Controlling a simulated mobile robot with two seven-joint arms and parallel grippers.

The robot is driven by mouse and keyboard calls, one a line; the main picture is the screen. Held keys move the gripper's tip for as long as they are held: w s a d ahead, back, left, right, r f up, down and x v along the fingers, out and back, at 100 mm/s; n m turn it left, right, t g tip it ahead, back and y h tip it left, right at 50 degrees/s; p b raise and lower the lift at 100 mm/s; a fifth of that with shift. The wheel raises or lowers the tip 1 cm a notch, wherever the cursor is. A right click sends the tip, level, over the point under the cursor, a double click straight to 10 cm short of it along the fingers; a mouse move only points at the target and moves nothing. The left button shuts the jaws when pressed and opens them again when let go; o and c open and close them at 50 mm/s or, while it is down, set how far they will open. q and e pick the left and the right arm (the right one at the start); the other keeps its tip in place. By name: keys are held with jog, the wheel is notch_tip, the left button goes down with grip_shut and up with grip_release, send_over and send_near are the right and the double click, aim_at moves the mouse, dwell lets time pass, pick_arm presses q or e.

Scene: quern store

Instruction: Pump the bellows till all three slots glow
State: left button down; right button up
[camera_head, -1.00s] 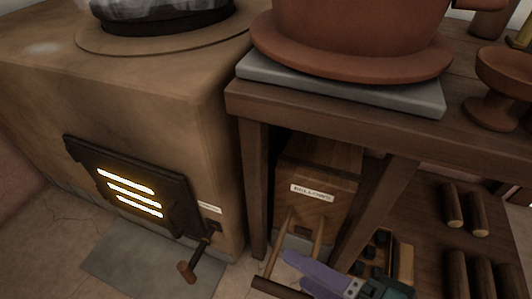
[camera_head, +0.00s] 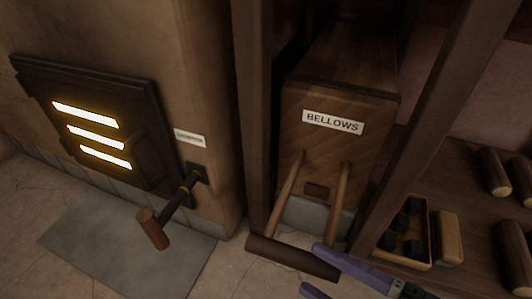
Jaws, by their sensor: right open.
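The bellows (camera_head: 335,150) is a wooden box with a "BELLOWS" label, standing between the dark legs of a table. Two wooden rods run from it to a dark crossbar handle (camera_head: 285,255) low in front. In the dark stove door (camera_head: 135,125), three slots (camera_head: 97,140) all glow bright yellow-white. My right gripper (camera_head: 313,269), with purple fingers, is open at the lower edge of the view, near the right end of the crossbar. Its upper finger overlaps the bar's end in the picture; I cannot tell if they touch. My left gripper is out of view.
A crank with a wooden grip (camera_head: 153,230) sticks out from the stove, right of the door, above a grey floor plate (camera_head: 90,250). A tray of black lumps (camera_head: 402,238) and several short logs (camera_head: 491,172) lie on the low shelf at right.

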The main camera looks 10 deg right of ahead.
aim_at(293, 258)
jog(key=b+x, duration=0.1)
jog(key=x, duration=0.3)
jog(key=shift+w+a+f, duration=0.1)
jog(key=shift+w+f, duration=0.05)
jog(key=shift+w+a+b, duration=0.25)
jog(key=shift+w+b, duration=0.05)
jog(key=shift+b, duration=0.05)
grip_shut()
dwell(0.9)
